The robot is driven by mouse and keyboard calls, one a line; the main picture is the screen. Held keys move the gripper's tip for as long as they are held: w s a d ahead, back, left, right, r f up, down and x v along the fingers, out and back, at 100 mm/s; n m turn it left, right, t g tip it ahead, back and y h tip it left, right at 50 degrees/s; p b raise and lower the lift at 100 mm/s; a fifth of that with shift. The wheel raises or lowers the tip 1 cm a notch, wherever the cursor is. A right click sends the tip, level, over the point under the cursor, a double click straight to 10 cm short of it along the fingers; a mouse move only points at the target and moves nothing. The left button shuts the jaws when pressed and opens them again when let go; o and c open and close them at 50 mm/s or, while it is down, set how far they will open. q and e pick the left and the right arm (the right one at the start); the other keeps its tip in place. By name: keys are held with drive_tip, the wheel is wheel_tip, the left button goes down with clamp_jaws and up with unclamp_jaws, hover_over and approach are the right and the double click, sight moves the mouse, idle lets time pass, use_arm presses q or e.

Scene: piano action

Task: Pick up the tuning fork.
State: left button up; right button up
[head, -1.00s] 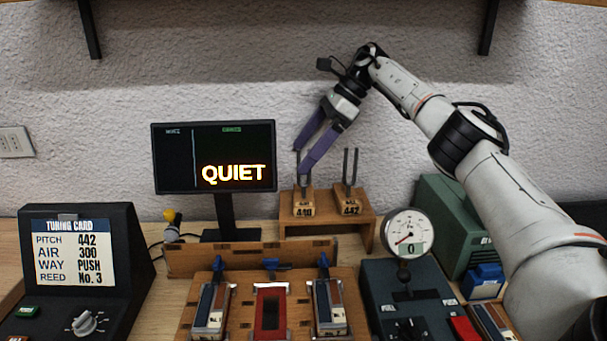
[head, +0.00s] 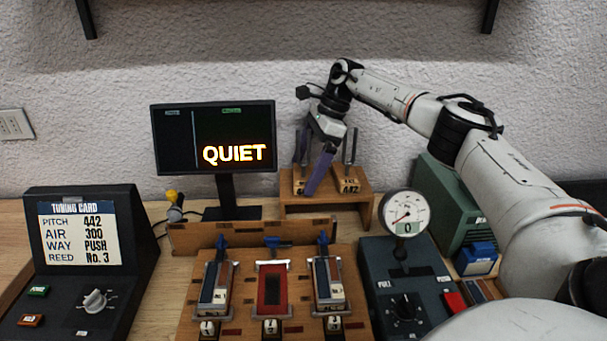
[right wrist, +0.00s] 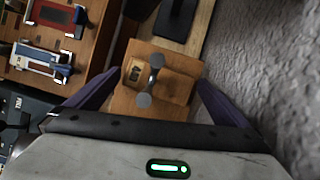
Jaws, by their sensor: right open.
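Two grey tuning forks stand upright in wooden blocks on a wooden stand (head: 340,203). My right gripper (head: 304,178) is open and points down at the left part of the stand. In the right wrist view, one fork (right wrist: 152,80) stands between the spread fingers, tines toward the camera. It seems to be the left one; its label is unreadable. My left gripper is not in view.
A monitor (head: 214,140) reading QUIET stands left of the stand. A tuning card (head: 80,236) shows pitch 442. A round gauge (head: 406,214) and a green box (head: 448,210) are right of the stand. A reed bench (head: 270,320) lies in front; the wall is close behind.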

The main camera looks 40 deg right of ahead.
drive_tip(key=shift+w+a+f, duration=0.1)
drive_tip(key=shift+a+f, duration=0.05)
drive_tip(key=shift+f, duration=0.25)
drive_tip(key=shift+c, duration=0.3)
